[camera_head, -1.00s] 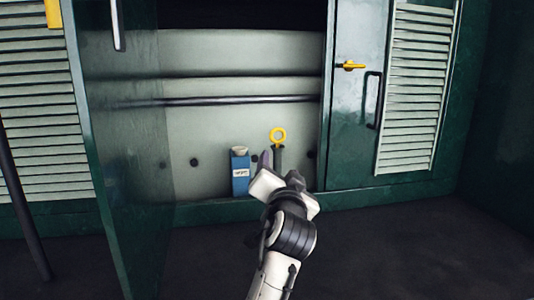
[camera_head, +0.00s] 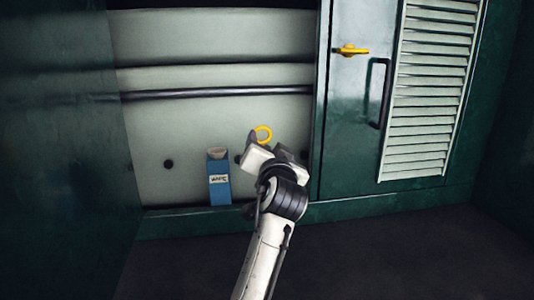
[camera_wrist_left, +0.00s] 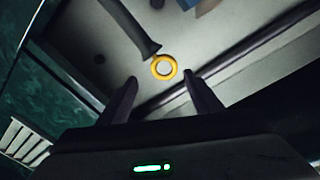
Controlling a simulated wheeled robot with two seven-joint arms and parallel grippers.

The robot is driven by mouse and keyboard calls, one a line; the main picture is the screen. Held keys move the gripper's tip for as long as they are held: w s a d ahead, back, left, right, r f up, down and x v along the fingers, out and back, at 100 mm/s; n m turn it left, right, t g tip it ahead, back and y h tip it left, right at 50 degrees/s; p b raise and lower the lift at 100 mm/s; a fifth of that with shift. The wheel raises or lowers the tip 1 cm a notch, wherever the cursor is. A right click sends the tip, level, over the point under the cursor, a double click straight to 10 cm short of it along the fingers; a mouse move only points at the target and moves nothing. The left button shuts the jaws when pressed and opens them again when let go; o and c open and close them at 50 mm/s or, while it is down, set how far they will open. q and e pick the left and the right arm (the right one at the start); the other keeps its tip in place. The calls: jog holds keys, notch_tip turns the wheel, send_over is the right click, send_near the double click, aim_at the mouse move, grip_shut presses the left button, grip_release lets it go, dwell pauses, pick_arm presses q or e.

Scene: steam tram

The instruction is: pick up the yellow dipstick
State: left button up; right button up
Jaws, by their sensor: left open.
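My right gripper is not in view.
A blue box (camera_head: 219,178) with a white label stands left of the dipstick. A dark horizontal rail (camera_head: 220,92) crosses the cabinet's back wall. An open green door (camera_head: 65,150) is on the left. A closed door with a yellow latch (camera_head: 350,50) and dark handle is on the right.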

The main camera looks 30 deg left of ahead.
pick_arm(q)
jog(key=shift+r+x, duration=0.2)
jog(key=shift+x, duration=0.85)
jog(key=shift+w+a, duration=0.15)
jog(key=shift+a, duration=0.15)
jog(key=p+x, duration=0.1)
jog(key=x, duration=0.4)
jog(key=shift+w+a+r+p, duration=0.1)
jog(key=shift+a+p, duration=0.05)
jog(key=shift+p, duration=0.25)
jog(key=c, duration=1.4)
jog(key=shift+c, duration=0.2)
jog(key=shift+r, duration=0.15)
notch_tip(320, 180, up, 28)
jog(key=shift+b, duration=0.4)
